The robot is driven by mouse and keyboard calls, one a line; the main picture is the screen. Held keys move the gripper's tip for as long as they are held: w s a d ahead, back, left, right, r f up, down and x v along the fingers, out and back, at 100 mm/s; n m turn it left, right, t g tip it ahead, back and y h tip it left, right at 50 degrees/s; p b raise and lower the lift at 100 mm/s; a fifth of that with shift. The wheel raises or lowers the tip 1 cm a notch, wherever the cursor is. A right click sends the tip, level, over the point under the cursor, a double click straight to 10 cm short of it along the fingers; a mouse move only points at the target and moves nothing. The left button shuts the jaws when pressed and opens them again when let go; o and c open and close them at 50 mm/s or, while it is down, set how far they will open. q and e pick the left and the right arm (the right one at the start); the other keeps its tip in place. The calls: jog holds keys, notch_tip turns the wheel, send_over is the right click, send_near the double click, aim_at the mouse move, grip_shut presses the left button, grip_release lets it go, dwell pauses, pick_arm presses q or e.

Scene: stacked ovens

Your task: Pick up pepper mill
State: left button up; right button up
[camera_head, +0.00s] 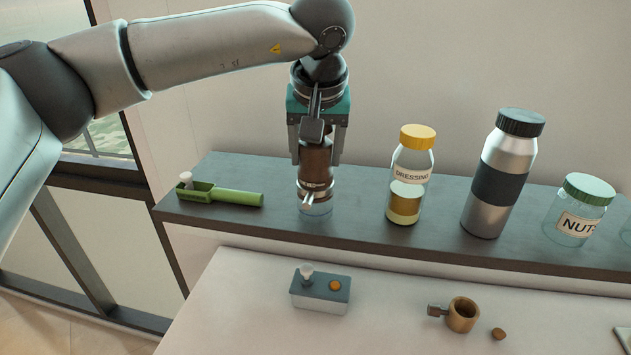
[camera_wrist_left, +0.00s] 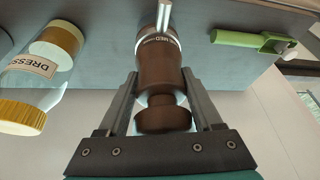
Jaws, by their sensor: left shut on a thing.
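The pepper mill (camera_head: 315,172) has a brown body, a metal band with a small crank and a clear base. It stands upright at the shelf, left of the dressing jar; I cannot tell whether its base touches the shelf. My left gripper (camera_head: 318,158) points down from above and is shut on the mill's upper body. In the left wrist view the mill (camera_wrist_left: 160,70) sits between the two fingers of the gripper (camera_wrist_left: 163,85), with its knobbed top toward the palm. My right gripper is not in view.
On the lower white counter are a grey box (camera_head: 320,292) and a small wooden cup (camera_head: 462,315).

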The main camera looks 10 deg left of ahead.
pick_arm(q)
grip_shut()
